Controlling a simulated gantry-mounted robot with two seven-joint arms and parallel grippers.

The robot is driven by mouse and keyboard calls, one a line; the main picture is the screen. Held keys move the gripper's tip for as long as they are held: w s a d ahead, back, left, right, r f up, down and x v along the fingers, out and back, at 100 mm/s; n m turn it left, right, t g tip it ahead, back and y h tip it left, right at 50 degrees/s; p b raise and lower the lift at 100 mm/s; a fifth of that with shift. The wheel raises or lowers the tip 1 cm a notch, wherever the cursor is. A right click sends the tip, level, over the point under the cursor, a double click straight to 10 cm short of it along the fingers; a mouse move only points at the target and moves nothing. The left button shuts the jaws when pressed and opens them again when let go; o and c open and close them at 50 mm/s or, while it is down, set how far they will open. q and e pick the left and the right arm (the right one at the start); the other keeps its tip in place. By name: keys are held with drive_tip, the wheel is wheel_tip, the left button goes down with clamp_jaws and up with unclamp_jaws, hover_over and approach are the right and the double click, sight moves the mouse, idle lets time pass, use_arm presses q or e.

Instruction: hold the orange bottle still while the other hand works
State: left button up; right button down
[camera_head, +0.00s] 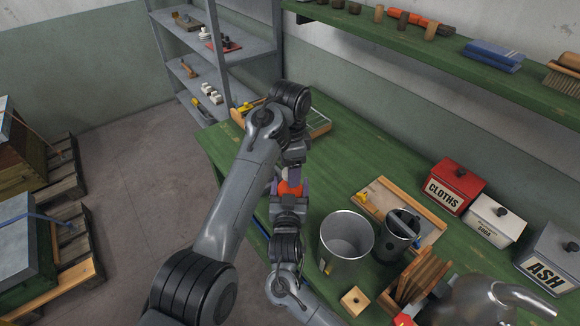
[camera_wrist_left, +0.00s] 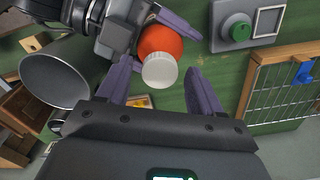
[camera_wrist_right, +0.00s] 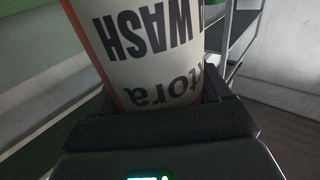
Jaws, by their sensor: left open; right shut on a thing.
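The orange bottle (camera_head: 290,188) is between my two grippers over the table's left edge. In the left wrist view the bottle (camera_wrist_left: 160,42) shows an orange body and a white ribbed cap. My right gripper (camera_head: 289,196) is shut on it. Its labelled side, with upside-down lettering including "WASH", fills the upper right wrist view (camera_wrist_right: 150,40). My left gripper (camera_wrist_left: 159,68) is open, its purple fingers on either side of the white cap. I cannot tell whether they touch it. In the head view my left wrist hides the cap.
On the green table (camera_head: 340,135) stand a metal bucket (camera_head: 346,240), a dark-handled metal can (camera_head: 400,235), a wooden tray (camera_head: 415,205) and labelled tins, including a red one (camera_head: 457,187). A wire-mesh frame (camera_wrist_left: 280,90) lies beyond my left gripper. Grey shelves (camera_head: 190,60) stand behind.

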use_arm(q)
drive_tip(key=shift+r, duration=3.85)
drive_tip(key=shift+c, duration=0.3)
drive_tip(key=shift+f, duration=3.85)
drive_tip(key=c, duration=1)
drive_tip(key=o, duration=1.1)
drive_tip(key=shift+c, duration=0.2)
drive_tip(key=shift+r, duration=2.25)
